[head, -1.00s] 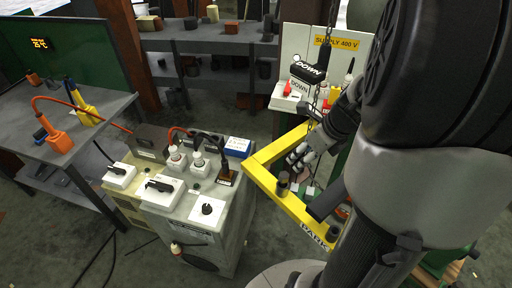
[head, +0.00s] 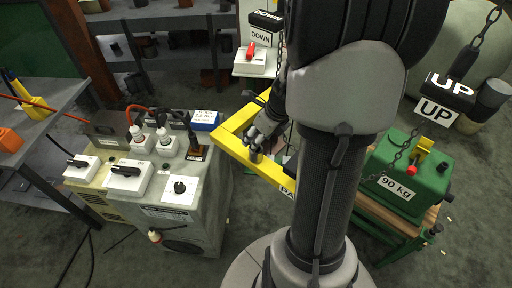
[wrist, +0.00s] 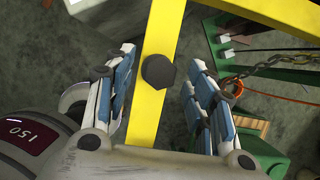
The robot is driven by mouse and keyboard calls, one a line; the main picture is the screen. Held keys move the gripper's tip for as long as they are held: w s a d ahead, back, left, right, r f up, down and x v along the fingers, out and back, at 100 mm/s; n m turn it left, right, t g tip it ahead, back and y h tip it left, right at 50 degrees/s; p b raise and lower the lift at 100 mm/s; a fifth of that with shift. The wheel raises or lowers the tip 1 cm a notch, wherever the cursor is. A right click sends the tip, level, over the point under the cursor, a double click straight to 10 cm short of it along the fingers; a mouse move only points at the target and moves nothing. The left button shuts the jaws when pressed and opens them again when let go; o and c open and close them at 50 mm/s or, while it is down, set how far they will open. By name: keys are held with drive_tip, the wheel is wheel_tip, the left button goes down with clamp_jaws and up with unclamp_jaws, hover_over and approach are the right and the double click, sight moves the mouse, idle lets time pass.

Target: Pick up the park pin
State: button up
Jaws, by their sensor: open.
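A dark pin (head: 256,156) stands on the yellow frame (head: 232,127), left of my arm in the head view. In the wrist view its dark, many-sided top (wrist: 158,71) shows against the yellow bar (wrist: 166,30). My gripper (wrist: 160,85) is open, with one blue-padded finger on each side of the bar and the pin top between them. Gaps show between the pads and the pin. In the head view my gripper (head: 262,138) is right at the pin and partly hides it. The lettered label on the frame is mostly hidden by my arm.
A grey cabinet (head: 207,222) with switches and plugs stands left of the frame. A green 90 kg block (head: 412,178) is on the right. Chains hang near the UP sign (head: 437,112) and in the wrist view (wrist: 265,67). A DOWN sign (head: 262,36) stands behind.

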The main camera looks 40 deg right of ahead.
drive_tip(key=x, duration=0.2)
drive_tip(key=shift+f+b, duration=0.35)
drive_tip(key=shift+b, duration=0.05)
drive_tip(key=shift+r, duration=0.1)
drive_tip(key=shift+c, duration=0.4)
clamp_jaws()
